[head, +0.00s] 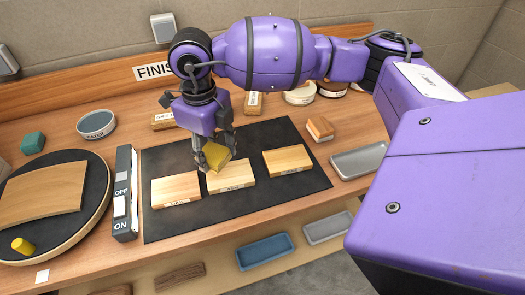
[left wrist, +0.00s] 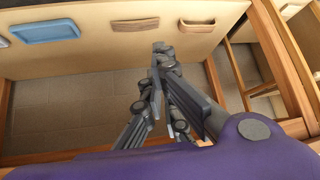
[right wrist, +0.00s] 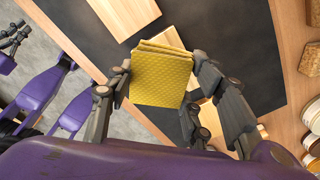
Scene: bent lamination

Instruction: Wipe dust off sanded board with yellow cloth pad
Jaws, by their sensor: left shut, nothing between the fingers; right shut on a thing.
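The yellow cloth pad (head: 217,157) is held in my right gripper (head: 213,160), at the middle board (head: 231,178) on the dark mat. In the right wrist view the folded, textured pad (right wrist: 161,78) sits between the two fingers (right wrist: 155,88). I cannot tell whether the pad touches the board. A left board (head: 176,190) and a right board (head: 287,161) lie on either side, each with a small label on its front edge. Dust on the boards is too fine to make out. My left gripper (left wrist: 160,75) is shut and empty, over the floor beside the bench front.
A switch box (head: 124,195) marked ON and OFF stands left of the mat (head: 200,220). Further left is a round turntable (head: 95,215) with a curved wood panel. A sanding block (head: 320,129) and a grey tray (head: 358,161) lie at right.

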